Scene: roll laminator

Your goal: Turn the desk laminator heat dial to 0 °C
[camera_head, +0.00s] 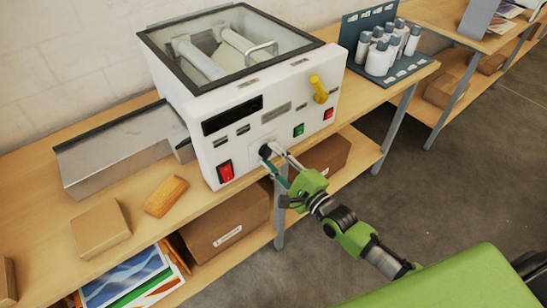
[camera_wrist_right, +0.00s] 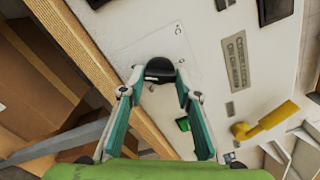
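The desk laminator (camera_head: 215,135) is a white box with a glass-topped lid, standing on the wooden bench. Its black heat dial (camera_head: 264,151) is low on the front panel; it also shows in the right wrist view (camera_wrist_right: 158,68), with a "°C" mark beside it on the panel. My right gripper (camera_head: 272,152) reaches the panel from the front. In the right wrist view its two fingertips (camera_wrist_right: 158,78) are on either side of the dial, closed in against it. The dial's pointer and most scale figures are too small or hidden to read. My left gripper is not in view.
A red switch (camera_head: 226,172), a green button (camera_head: 298,130) and a yellow lever (camera_head: 318,89) are on the same front panel. A metal tray (camera_head: 115,150) extends left. A bottle rack (camera_head: 385,50) stands right.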

